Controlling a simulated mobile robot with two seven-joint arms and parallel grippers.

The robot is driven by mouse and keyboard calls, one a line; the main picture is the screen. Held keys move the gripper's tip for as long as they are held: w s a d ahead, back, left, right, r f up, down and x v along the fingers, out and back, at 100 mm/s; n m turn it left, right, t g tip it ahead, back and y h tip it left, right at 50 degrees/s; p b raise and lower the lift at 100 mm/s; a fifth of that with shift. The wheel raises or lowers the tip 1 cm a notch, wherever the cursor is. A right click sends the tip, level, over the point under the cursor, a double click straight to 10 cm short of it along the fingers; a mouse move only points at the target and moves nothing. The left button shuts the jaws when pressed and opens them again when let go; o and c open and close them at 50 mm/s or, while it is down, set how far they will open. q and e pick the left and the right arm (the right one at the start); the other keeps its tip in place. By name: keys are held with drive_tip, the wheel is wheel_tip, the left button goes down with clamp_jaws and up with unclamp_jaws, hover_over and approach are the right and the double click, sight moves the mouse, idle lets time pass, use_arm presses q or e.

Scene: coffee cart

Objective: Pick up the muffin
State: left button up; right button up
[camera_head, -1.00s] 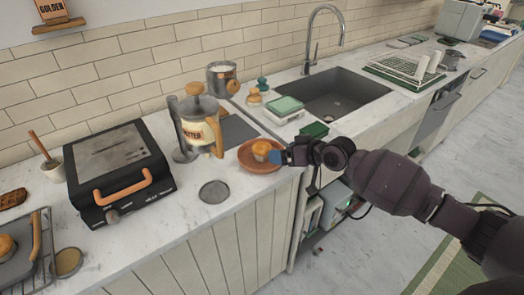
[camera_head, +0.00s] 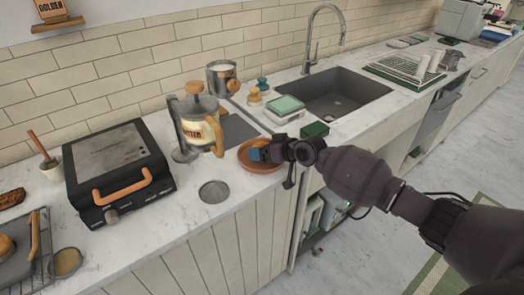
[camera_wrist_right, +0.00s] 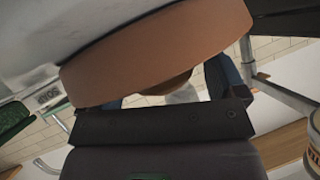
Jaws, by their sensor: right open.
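The terracotta plate (camera_head: 244,158) is on the counter beside the sink, and its underside or rim fills the upper middle of the wrist view (camera_wrist_right: 155,55). In the head view my right gripper (camera_head: 258,153) is over this plate and hides the muffin. In the wrist view the blue fingers (camera_wrist_right: 168,88) stand apart. A small brown rounded piece (camera_wrist_right: 170,86), apparently the muffin, shows between them below the plate edge; I cannot tell whether they touch it. My left gripper is out of view.
A French press (camera_head: 202,125) stands close left of the plate, with a black panini grill (camera_head: 118,170) further left. A green sponge-like block (camera_head: 314,130) and the sink (camera_head: 335,95) lie behind and right. Another bun-like item (camera_head: 6,246) is at far left.

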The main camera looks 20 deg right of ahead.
drive_tip(key=shift+c, duration=0.4)
drive_tip(key=c, duration=0.9)
drive_tip(key=shift+r, duration=0.15)
